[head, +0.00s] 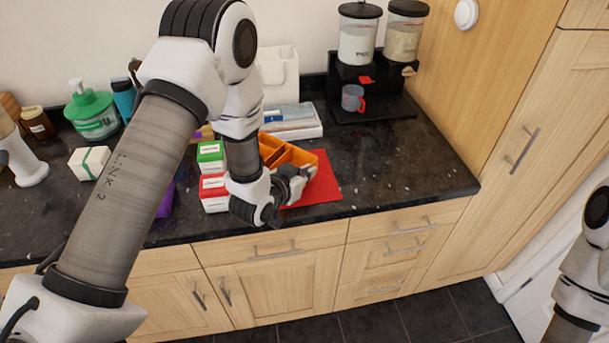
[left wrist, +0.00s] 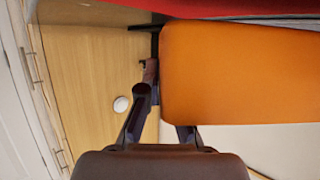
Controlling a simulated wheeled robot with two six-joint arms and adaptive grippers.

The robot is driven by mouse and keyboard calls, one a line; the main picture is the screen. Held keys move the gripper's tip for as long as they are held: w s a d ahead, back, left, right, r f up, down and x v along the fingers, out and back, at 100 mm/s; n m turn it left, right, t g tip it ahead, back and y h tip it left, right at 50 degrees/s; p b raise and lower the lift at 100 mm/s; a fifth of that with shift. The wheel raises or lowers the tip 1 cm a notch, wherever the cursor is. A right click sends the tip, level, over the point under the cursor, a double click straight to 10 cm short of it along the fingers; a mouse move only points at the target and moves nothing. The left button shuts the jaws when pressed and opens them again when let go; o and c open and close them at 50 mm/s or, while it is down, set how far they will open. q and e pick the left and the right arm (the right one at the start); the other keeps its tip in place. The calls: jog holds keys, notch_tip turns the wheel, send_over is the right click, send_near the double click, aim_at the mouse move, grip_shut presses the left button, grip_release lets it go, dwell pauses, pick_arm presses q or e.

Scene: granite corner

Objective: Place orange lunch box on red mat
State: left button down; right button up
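The orange lunch box (head: 299,156), an open box with dividers inside, is at the red mat (head: 325,186) near the counter's front edge. My left gripper (head: 303,172) is at the box's near right side. In the left wrist view the box's orange wall (left wrist: 240,75) fills the upper right, with one finger at its left edge and the other partly hidden behind it. The left gripper (left wrist: 165,110) looks shut on that wall. The red mat shows along the top of the wrist view (left wrist: 270,22). Whether the box touches the mat is unclear. My right gripper is out of view.
A green-topped carton (head: 211,156) and a red-topped carton (head: 214,193) stand just left of the box. A white tray (head: 300,131) is behind it. A dispenser (head: 358,42) with a cup (head: 352,98) stands at the back. Counter to the mat's right (head: 420,170) is clear.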

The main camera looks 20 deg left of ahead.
aim_at(306, 184)
pick_arm(q)
jog(key=f, duration=0.3)
jog(key=shift+w+a+f, duration=0.15)
jog(key=shift+w, duration=0.1)
jog(key=shift+s, duration=0.2)
jog(key=c, duration=1.3)
grip_release()
jog(key=shift+w+f, duration=0.1)
